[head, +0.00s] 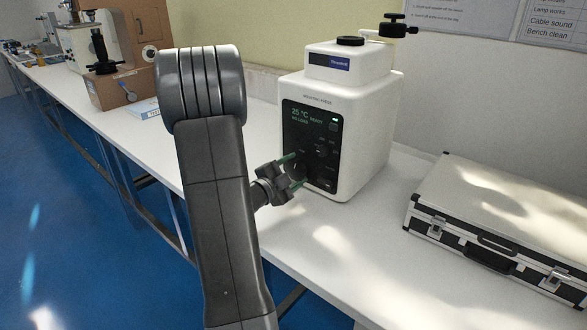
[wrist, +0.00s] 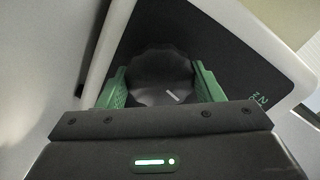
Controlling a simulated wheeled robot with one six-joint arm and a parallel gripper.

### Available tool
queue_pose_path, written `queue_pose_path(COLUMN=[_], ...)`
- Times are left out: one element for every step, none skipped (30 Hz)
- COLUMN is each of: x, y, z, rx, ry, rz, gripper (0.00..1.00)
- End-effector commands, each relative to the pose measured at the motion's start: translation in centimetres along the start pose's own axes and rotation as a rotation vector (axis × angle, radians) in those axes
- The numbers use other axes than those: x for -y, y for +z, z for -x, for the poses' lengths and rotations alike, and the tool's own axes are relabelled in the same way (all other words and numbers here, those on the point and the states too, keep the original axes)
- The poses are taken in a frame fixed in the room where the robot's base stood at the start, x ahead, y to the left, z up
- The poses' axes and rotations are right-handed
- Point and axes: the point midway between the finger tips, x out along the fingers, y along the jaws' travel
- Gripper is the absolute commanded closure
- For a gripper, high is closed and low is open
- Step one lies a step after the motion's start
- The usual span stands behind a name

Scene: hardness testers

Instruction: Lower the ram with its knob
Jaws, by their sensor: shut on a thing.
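The white mounting press (head: 368,140) stands on the bench in the head view. Its dark front panel (head: 318,118) has a lit display reading 25 °C and a small green light. My gripper (head: 292,172) is at the lower left of this panel, its green fingers on either side of a dark knob. In the wrist view the round, scalloped knob (wrist: 160,72) with a short white mark sits between the two green fingers, and my gripper (wrist: 162,88) is shut on it. The ram is not visible.
A silver case (head: 500,215) with black edges lies on the bench (head: 345,240) to the right. A black handle (head: 397,26) rises above the press. A brown-based instrument (head: 110,88) stands far left. Bare bench lies in front of the press.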

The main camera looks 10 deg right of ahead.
Motion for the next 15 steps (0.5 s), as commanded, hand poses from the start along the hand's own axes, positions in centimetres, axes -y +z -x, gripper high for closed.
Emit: queue_pose_path(x=[0.01,0.01,0.0,0.0,-0.01,-0.02,-0.03,-0.04,-0.05,-0.06,-0.07,-0.08,-0.09,-0.1,-0.11], y=[-0.02,-0.01,-0.01,-0.01,-0.01,0.0,0.01,0.02,0.03,0.03,0.04,0.05,0.06,0.06,0.07], z=[0.05,0.05,0.05,0.05,0.05,0.05,0.05,0.05,0.05,0.05,0.05,0.05,0.05,0.05,0.05], rx=[0.002,0.002,0.002,0.002,0.002,0.002,0.002,0.002,0.002,0.002,0.002,0.003,0.003,0.003,0.003], ry=[0.002,0.002,0.002,0.002,0.002,0.002,0.002,0.002,0.002,0.002,0.002,0.002,0.002,0.002,0.002], rz=[0.03,0.047,0.069,0.083,0.098,0.114,0.125,0.136,0.148,0.155,0.163,0.171,0.176,0.179,0.183], gripper=[0.62,0.62,0.62,0.62,0.62,0.62,0.62,0.62,0.62,0.62,0.62,0.62,0.62,0.62,0.62])
